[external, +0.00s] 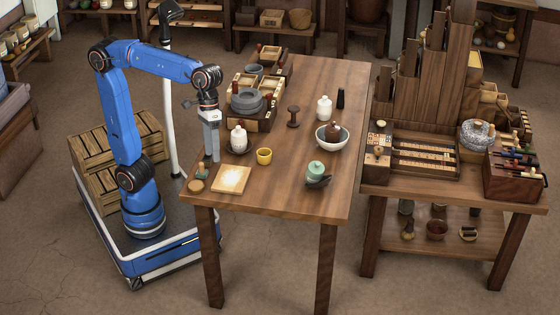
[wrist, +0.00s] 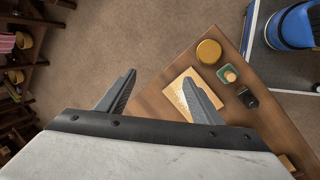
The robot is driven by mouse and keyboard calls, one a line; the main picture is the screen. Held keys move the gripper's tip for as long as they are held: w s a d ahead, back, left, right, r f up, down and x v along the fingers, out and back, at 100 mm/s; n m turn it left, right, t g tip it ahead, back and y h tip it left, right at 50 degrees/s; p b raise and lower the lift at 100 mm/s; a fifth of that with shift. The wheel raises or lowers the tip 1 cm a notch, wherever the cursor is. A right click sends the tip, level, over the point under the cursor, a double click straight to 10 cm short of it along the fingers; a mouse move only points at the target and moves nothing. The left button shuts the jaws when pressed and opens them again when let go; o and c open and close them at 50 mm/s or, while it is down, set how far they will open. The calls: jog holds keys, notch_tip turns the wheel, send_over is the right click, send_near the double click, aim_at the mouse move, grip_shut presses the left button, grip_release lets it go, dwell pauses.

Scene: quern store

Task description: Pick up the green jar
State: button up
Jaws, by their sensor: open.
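The green jar (external: 316,169) is a small pale green rounded pot near the front right of the wooden table, with a dark shallow dish (external: 318,182) at its foot. I cannot tell whether the jar stands in the dish or behind it. My gripper (external: 212,159) points down over the table's left edge, well to the left of the jar. In the wrist view my gripper (wrist: 161,77) shows two fingers spread apart with nothing between them. The green jar does not show in the wrist view.
A cream board (external: 231,179), a round disc (external: 196,186) and a small green piece with a wooden knob (wrist: 228,74) lie near my gripper. Wood is bare left of the jar.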

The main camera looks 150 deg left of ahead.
jog(key=w+a+r+n, duration=0.2)
jog(key=w+a+n, duration=0.25)
jog(key=a, duration=0.55)
jog(key=n+t+h, duration=0.2)
jog(key=n, duration=0.9)
send_near(316, 169)
jog(key=s+a+r, duration=0.3)
jog(key=s+r, duration=0.1)
jog(key=shift+m, duration=0.25)
jog(key=x, duration=1.1)
jog(key=shift+s+f, duration=0.2)
jog(key=shift+f, duration=0.05)
jog(key=shift+x, duration=2.7)
jog(key=shift+r, duration=0.1)
jog(key=c, duration=1.2)
jog(key=shift+c, duration=0.2)
jog(key=shift+r, duration=0.1)
